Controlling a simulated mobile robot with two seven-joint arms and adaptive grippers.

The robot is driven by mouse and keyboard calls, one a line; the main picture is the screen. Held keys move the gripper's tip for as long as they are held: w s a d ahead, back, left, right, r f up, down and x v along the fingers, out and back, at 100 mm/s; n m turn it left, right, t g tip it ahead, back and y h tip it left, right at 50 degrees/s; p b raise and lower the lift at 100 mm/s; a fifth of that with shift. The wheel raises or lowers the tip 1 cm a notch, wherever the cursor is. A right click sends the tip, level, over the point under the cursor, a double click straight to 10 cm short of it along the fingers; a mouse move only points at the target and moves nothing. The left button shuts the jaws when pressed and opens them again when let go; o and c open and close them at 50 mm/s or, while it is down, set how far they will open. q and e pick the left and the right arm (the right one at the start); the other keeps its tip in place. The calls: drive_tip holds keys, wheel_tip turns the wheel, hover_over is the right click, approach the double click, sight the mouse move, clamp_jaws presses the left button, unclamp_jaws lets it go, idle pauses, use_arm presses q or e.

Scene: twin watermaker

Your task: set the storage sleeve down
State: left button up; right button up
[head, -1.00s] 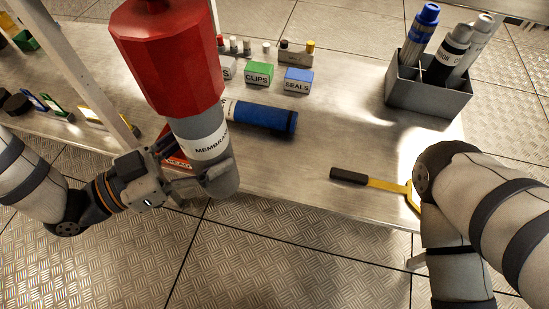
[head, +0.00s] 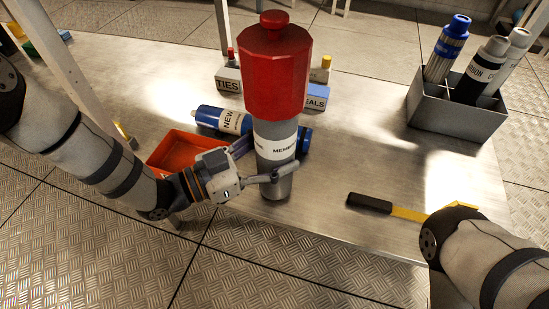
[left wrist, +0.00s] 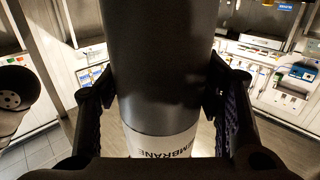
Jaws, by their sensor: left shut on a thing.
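The storage sleeve (head: 274,175) is a grey cylinder with a white "MEMBRANE" label and a large red faceted cap (head: 278,75). My left gripper (head: 268,163) is shut around its lower part. The sleeve stands upright over the table's front part, and I cannot tell whether its base touches the table. In the left wrist view the sleeve (left wrist: 160,60) fills the middle between both fingers, its label at the bottom. My right arm shows at the lower right, but its gripper is out of view.
A blue cylinder labelled "NEW" (head: 212,119) lies behind the sleeve. An orange-red tray (head: 172,151) is to its left. A black-handled yellow tool (head: 370,203) lies to the right. A grey holder (head: 455,120) with bottles stands back right. Bare table (head: 345,150) lies between.

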use_arm(q)
drive_tip(key=shift+f, duration=0.85)
drive_tip(key=shift+r, duration=0.2)
drive_tip(key=shift+f, duration=0.2)
drive_tip(key=o, duration=1.3)
drive_tip(key=shift+o, duration=0.2)
